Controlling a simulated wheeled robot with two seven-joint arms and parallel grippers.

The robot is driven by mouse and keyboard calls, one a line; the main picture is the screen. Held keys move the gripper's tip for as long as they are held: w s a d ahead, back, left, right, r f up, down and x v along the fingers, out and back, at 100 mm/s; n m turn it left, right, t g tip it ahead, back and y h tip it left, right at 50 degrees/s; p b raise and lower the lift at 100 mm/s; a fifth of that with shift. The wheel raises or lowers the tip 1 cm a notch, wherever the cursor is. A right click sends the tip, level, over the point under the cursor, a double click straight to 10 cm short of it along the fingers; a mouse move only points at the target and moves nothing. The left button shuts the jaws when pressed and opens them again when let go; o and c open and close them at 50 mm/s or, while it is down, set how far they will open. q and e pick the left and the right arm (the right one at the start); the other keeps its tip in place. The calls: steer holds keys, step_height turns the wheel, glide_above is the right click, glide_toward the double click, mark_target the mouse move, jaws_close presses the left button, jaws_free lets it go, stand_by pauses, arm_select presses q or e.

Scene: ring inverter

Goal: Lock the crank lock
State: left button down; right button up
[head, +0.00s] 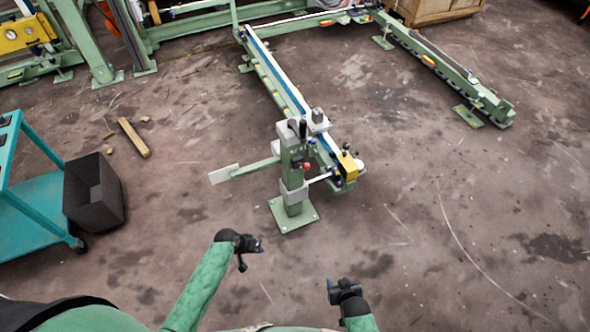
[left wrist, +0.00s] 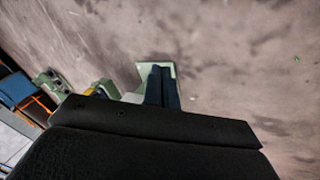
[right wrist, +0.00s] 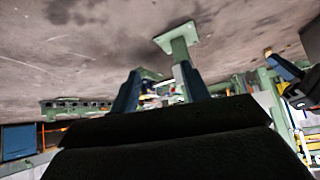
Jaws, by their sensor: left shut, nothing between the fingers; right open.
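The green machine stand (head: 292,180) is in the middle of the head view, upright on a square base plate. It carries grey blocks, a black upright handle (head: 302,128) and a small red knob (head: 306,166). I cannot tell which of these parts is the crank lock, or its position. My left gripper (head: 258,246) is in front of the stand, slightly left, shut and empty, apart from it; its closed fingers show in the left wrist view (left wrist: 162,86). My right gripper (head: 341,283) is open and empty, nearer me and right of the stand; its spread fingers show in the right wrist view (right wrist: 160,86).
A long green rail (head: 275,75) runs back from the stand, with a yellow block (head: 348,166) at its near end. A flat arm with a pale plate (head: 224,174) sticks out left. A teal cart (head: 40,205) and black bin (head: 94,193) stand at left.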

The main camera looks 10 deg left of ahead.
arm_select(q)
steer(key=w+r+h+b, duration=0.35)
steer(key=w+b, duration=0.25)
steer(key=w, duration=0.5)
steer(key=w+r+m+h+b, duration=0.1)
steer(key=w+r+h+b, duration=0.3)
steer(key=w+r+b, duration=0.3)
steer(key=w+r+m+h+b, duration=0.2)
steer(key=w+r+b, duration=0.5)
steer(key=r, duration=0.8)
steer(key=shift+w+a+r+h+b, duration=0.3)
steer(key=shift+w+r+h+b, duration=0.1)
steer(key=shift+w+h, duration=0.6)
arm_select(e)
steer(key=w+a+r+t+y, duration=0.1)
steer(key=w+a+r+t, duration=0.1)
steer(key=r, duration=0.4)
steer(key=w+a+r+t+y, duration=0.1)
steer(key=w+a+r+t, duration=0.2)
steer(key=r+t, duration=0.2)
steer(key=w+a+r+t+y, duration=0.1)
steer(key=w+a+r+t, duration=0.1)
steer(key=r+t, duration=0.2)
step_height(320, 180, up, 3)
steer(key=shift+w+a+f+y, duration=0.15)
steer(key=shift+w+a+y, duration=0.1)
steer(key=shift+y, duration=0.15)
arm_select(q)
steer(key=shift+w, duration=0.1)
